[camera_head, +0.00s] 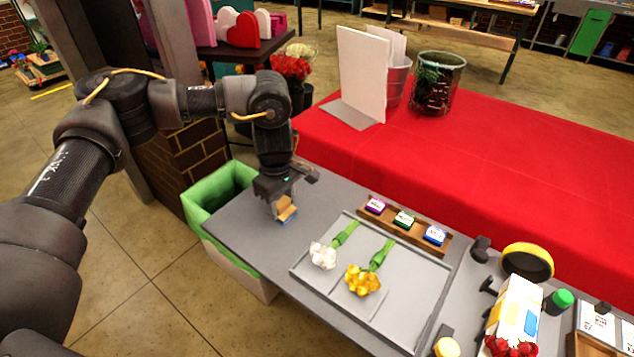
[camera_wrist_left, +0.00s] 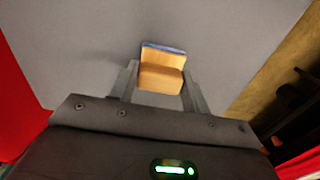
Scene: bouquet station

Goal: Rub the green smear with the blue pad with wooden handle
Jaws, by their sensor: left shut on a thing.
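My left gripper (camera_head: 283,202) is over the left end of the grey table and shut on the wooden handle of the blue pad (camera_head: 287,214). In the left wrist view the pad's wooden handle (camera_wrist_left: 162,74) sits between the two fingers, with a thin blue edge (camera_wrist_left: 163,48) at its far side. The pad is at or close above the tabletop; I cannot tell whether it touches. No green smear shows on the visible tabletop in either view. My right gripper is not in view.
A grey tray (camera_head: 408,318) holds a white flower (camera_head: 323,256) and a yellow flower (camera_head: 362,281). Behind it is a wooden holder (camera_head: 387,226) with three ink pads. A green-lined bin (camera_head: 203,226) stands beside the table's left edge. The red-covered table (camera_head: 480,140) lies behind.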

